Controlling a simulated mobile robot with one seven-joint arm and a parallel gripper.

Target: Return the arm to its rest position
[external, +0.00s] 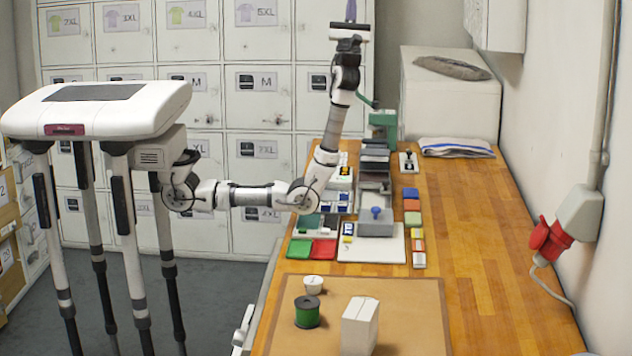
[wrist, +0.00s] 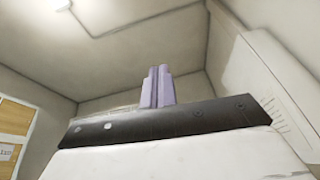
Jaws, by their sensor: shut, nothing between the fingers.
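My gripper (external: 350,11) is at the top of the external view, raised high above the far part of the wooden workbench and pointing up. Its lilac fingers are together with nothing between them. In the wrist view the closed fingers (wrist: 158,87) stick up past the dark edge of the gripper body, with the ceiling behind them. The gripper touches nothing that I can see.
The wooden bench (external: 480,230) holds a green-topped device (external: 383,125), red and green trays (external: 312,249), a white box (external: 360,325), a green spool (external: 307,312) and a small white cup (external: 313,284). Lockers (external: 258,110) stand behind. A red plug (external: 550,238) hangs at the right wall.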

